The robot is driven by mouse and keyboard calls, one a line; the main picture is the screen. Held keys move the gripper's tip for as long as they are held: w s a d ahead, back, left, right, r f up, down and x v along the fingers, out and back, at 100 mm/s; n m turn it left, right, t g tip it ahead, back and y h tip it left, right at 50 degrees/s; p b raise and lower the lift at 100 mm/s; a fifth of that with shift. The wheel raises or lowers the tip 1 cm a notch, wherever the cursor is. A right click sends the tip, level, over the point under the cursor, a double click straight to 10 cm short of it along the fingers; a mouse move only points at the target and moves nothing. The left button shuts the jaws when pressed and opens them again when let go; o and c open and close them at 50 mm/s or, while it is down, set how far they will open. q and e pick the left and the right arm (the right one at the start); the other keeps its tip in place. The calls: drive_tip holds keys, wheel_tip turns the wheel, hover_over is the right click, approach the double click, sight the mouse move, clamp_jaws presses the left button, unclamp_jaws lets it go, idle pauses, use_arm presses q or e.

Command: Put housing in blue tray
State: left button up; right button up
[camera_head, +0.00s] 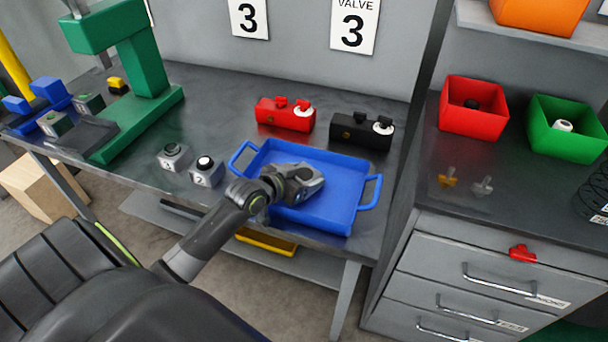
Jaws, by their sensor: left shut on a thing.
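My left gripper (302,183) reaches in from the left and is over the blue tray (346,212), inside its outline. It is shut on the housing, which is mostly hidden by the gripper and wrist. I cannot tell whether the housing touches the tray floor. The blue tray has a handle at each side and stands near the front edge of the grey workbench. The visible part of its floor is bare. My right gripper is not in view.
Behind the tray stand a red block (285,115) and a black block (360,133). Two small grey blocks (173,156) (206,171) stand left of it. A green press (140,60) is further left. Red (472,108) and green (567,130) bins stand on the right cabinet.

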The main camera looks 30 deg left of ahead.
use_arm(q)
drive_tip(key=o, duration=1.5)
drive_tip(key=shift+r, duration=0.1)
drive_tip(key=shift+s, duration=0.3)
drive_tip(key=v, duration=1.1)
drive_tip(key=shift+s+a+r, duration=0.1)
drive_tip(key=shift+s, duration=0.15)
